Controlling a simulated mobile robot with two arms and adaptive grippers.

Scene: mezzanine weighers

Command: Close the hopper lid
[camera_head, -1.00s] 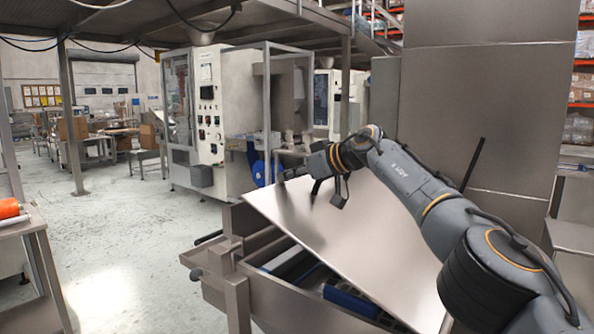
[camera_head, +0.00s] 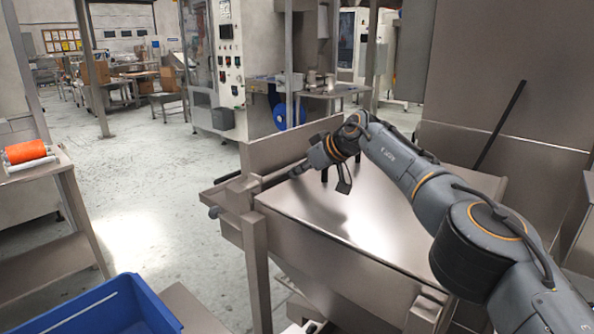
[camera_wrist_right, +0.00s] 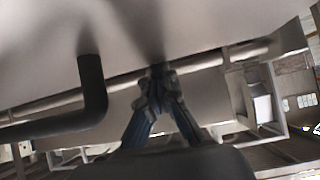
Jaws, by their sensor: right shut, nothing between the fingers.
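The hopper lid (camera_head: 385,240) is a flat brushed-metal panel. In the head view it lies down over the hopper (camera_head: 320,265), with no open gap visible along its front edge. A black handle (camera_head: 342,186) stands on it, partly behind my arm; a black bent bar of it also shows in the right wrist view (camera_wrist_right: 92,90). My left gripper is not in view.
A blue crate (camera_head: 100,308) is at the lower left. A side table (camera_head: 60,205) with an orange roll (camera_head: 25,151) stands at the left. A tall metal cabinet (camera_head: 480,100) rises behind the lid. Open floor (camera_head: 150,190) lies to the left.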

